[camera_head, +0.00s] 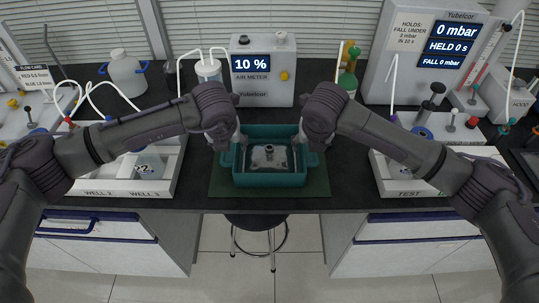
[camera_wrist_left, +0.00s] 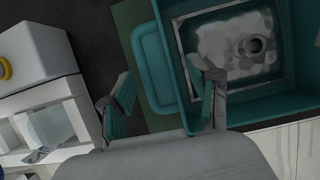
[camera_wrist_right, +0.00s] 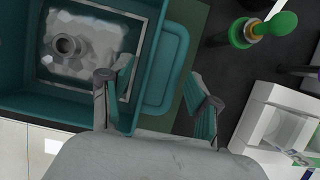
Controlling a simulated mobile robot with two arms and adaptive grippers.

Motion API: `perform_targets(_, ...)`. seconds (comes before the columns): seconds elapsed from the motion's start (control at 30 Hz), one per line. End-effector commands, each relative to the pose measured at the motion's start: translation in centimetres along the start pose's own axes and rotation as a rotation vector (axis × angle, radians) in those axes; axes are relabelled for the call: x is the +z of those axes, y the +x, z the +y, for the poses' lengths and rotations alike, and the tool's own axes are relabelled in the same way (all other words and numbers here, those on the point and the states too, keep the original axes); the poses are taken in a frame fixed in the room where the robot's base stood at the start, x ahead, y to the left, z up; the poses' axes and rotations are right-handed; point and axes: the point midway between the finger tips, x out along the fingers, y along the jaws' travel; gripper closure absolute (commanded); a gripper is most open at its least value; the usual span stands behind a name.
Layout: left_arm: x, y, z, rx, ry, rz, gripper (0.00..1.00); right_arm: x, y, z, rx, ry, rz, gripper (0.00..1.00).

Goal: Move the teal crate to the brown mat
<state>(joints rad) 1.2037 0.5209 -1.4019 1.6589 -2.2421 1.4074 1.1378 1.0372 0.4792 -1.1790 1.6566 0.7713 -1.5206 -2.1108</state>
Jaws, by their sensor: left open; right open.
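The teal crate (camera_head: 270,180) sits on a dark green mat (camera_head: 221,184) at the front middle of the bench. It holds a pale, faceted piece with a round metal fitting (camera_head: 269,152). My left gripper (camera_head: 228,148) is open at the crate's left handle (camera_wrist_left: 161,70); one finger is over the crate's inner side, the other outside the handle. My right gripper (camera_head: 314,150) is open likewise at the right handle (camera_wrist_right: 166,70). Whether any finger touches the crate is unclear. No brown mat shows in these views.
White well trays (camera_head: 125,185) stand left and a white test tray (camera_head: 405,186) right. A stool (camera_head: 253,221) stands below the bench edge.

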Motion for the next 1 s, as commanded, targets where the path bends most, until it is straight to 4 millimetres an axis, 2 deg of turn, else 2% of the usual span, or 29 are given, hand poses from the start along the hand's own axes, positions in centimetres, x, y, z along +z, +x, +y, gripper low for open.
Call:
perform_targets(0.1, 0.0, 1.6, 0.0, 0.001, 0.000, 0.001, 0.39, -0.1, 1.6, 0.0, -0.001, 0.001, 0.002, 0.39)
perform_targets(0.2, 0.0, 2.4, 0.0, 0.001, 0.001, 0.001, 0.39, 0.0, 2.4, 0.0, 0.000, 0.001, 0.001, 0.39)
perform_targets(0.6, 0.0, 2.9, 0.0, 0.001, 0.001, 0.000, 0.39, 0.0, 2.9, 0.0, 0.000, 0.000, 0.000, 0.39)
perform_targets(0.9, 0.0, 2.9, -0.1, -0.004, 0.001, -0.001, 0.89, 0.0, 2.9, 0.1, 0.004, -0.001, 0.000, 0.89)
perform_targets(0.97, 0.0, 2.9, -0.2, -0.006, 0.002, -0.001, 0.99, 0.0, 2.9, 0.2, 0.005, -0.002, 0.000, 0.99)
perform_targets(1.0, 0.0, 2.9, -0.3, -0.007, 0.002, -0.001, 1.00, -0.1, 2.9, 0.3, 0.007, -0.002, 0.000, 1.00)
